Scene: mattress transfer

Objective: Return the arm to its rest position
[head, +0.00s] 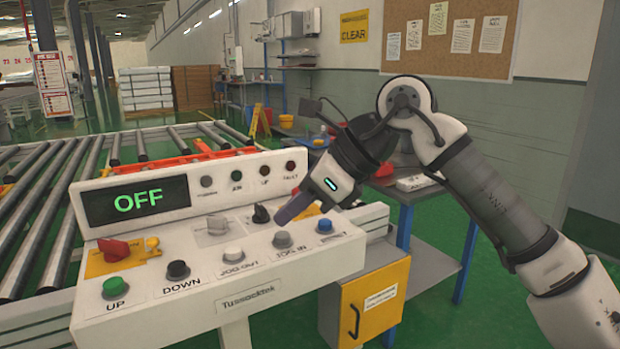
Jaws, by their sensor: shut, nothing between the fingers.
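My arm reaches in from the right edge of the head view and bends down to the left at its wrist. My gripper (291,212) is shut and empty, with its fingertips just over the right part of the control panel (236,300). It is close to the black switch and the grey button; I cannot tell whether it touches the panel. The panel's display (137,200) reads OFF in green.
A roller conveyor (45,225) runs behind and left of the panel. A blue-legged table (408,190) stands under my arm, and a yellow box (375,300) sits right of the panel. A cork board (452,38) hangs on the wall. Green floor is open at the lower right.

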